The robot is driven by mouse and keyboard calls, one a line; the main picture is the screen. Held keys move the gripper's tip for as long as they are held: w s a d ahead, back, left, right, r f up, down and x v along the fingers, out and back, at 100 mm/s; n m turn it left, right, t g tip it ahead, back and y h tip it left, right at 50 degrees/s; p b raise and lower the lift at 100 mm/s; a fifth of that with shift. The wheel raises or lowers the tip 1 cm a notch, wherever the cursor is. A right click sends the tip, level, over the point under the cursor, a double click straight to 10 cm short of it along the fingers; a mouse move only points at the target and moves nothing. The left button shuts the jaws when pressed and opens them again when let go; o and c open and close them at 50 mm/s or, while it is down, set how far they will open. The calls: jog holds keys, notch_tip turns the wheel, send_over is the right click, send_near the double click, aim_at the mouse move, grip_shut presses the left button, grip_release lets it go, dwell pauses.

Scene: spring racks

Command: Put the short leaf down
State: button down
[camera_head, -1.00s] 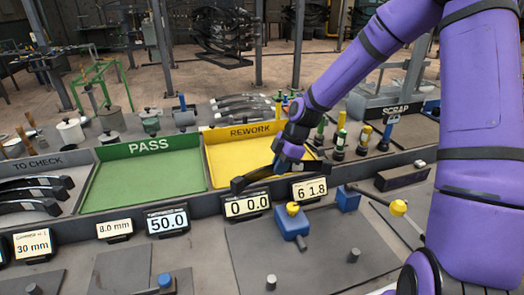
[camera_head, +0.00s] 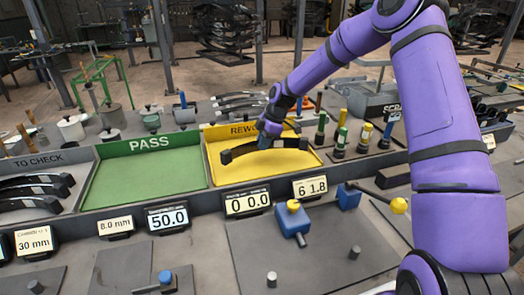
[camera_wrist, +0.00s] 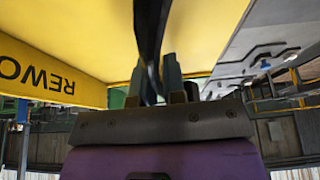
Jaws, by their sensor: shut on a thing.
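The short leaf (camera_head: 240,151) is a dark, slightly curved bar with a raised block at each end. My gripper (camera_head: 266,139) is shut on it near its middle, inside the outline of the yellow REWORK tray (camera_head: 222,178). The leaf lies roughly level across the tray; I cannot tell whether it touches the tray floor. In the wrist view the leaf (camera_wrist: 149,35) runs up between the two fingers of my gripper (camera_wrist: 160,80), over the yellow tray floor.
The green PASS tray (camera_head: 143,178) is on the left, and the TO CHECK tray (camera_head: 75,160) with several dark leaves is further left. Number displays (camera_head: 247,202) line the front edge.

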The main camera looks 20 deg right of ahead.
aim_at(258, 158)
jog(key=shift+w+a, duration=0.1)
jog(key=shift+w, duration=0.25)
jog(key=shift+f, duration=1.75)
jog(key=shift+f, duration=0.1)
jog(key=c, duration=1.2)
grip_release()
